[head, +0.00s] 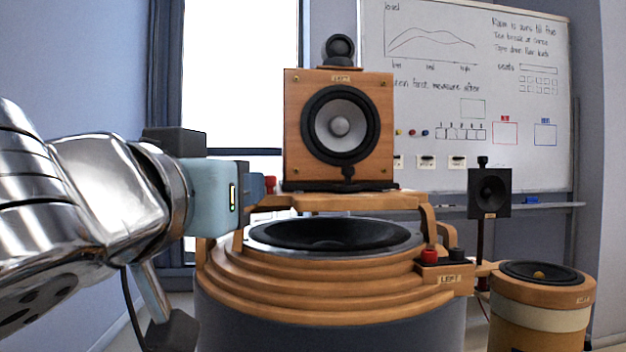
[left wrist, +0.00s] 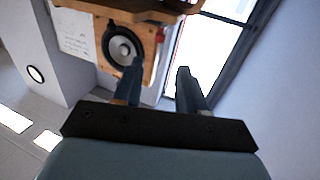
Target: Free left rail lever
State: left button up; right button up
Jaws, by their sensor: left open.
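A wooden box speaker (head: 340,128) with a black-ringed cone stands on a wooden shelf (head: 345,202) above the big round speaker. A small red piece (head: 270,184) shows at the speaker's left foot; it may be the left rail lever, but its shape is mostly hidden. My left gripper (head: 258,187) is just left of it, seen side-on. In the left wrist view my gripper (left wrist: 160,68) is open, with nothing visible between its blue fingers. The box speaker (left wrist: 127,45) and a red piece (left wrist: 160,35) lie beyond the fingertips; contact cannot be judged. My right gripper is out of view.
The big round speaker (head: 330,236) has stepped wooden rings and red and black terminals (head: 430,256) at its right. A smaller drum speaker (head: 540,280) and a black speaker on a stand (head: 489,192) are at right. A whiteboard (head: 470,70) is behind.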

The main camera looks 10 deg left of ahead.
aim_at(268, 181)
pick_arm(q)
jog(key=w+p, duration=0.1)
jog(key=w, duration=0.3)
jog(key=w+p, duration=0.1)
jog(key=w, duration=0.4)
jog(key=w+p, duration=0.1)
jog(key=w, duration=0.4)
jog(key=shift+d, duration=0.25)
jog(key=shift+c, duration=0.3)
jog(key=shift+s, duration=0.1)
grip_shut()
